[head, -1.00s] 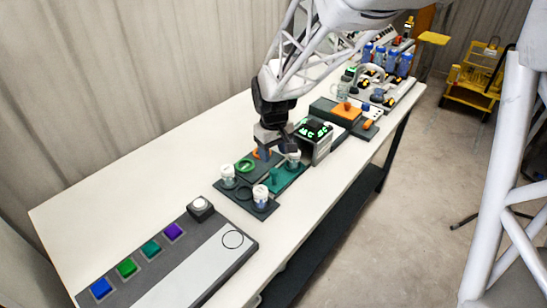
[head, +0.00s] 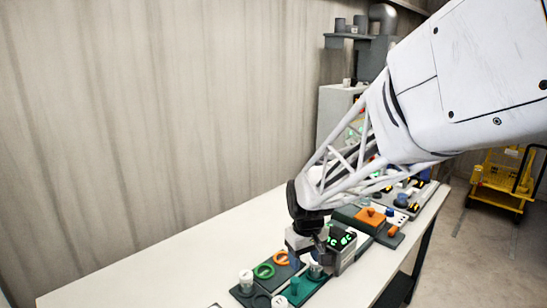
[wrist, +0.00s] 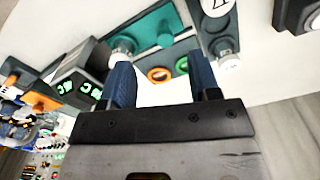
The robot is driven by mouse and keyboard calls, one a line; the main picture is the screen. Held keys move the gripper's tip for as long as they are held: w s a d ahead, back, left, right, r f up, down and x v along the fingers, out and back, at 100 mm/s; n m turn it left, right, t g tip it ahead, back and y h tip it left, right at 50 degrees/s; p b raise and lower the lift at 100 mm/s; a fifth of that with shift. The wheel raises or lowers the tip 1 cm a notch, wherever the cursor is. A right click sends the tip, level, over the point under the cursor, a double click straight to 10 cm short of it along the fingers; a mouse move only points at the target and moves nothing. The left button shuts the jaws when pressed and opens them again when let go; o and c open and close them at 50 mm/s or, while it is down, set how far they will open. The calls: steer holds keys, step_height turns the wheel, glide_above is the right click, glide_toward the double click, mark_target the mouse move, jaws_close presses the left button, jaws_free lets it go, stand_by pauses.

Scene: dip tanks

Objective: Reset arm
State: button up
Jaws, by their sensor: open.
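My gripper (wrist: 160,85) is open, with its two blue fingers apart and nothing between them in the wrist view. In the head view my gripper (head: 308,255) hangs above the dark tray (head: 241,293) at the near part of the bench. The tray carries white-capped jars; one jar (head: 246,281) stands at its left, and another (head: 315,267) is partly hidden by the gripper. A teal lidded piece (head: 295,287) sits at the front. In the wrist view the rings and jars appear beyond the fingers.
A box with green lit digits (head: 342,240) stands just right of my gripper. An orange block (head: 370,216) on a dark base is farther along the bench. The white bench top (head: 190,262) is clear to the left. A yellow cart (head: 497,182) stands on the floor.

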steer(key=s+d+r+m+t, duration=0.1)
steer(key=s+d+r, duration=0.3)
steer(key=s, duration=0.8)
steer(key=s+d+r+m+t, duration=0.1)
steer(key=s+d+r+m, duration=0.3)
steer(key=s, duration=0.9)
steer(key=shift+s+d+r, duration=0.25)
steer(key=shift+d+r, duration=0.5)
steer(key=shift+d, duration=0.35)
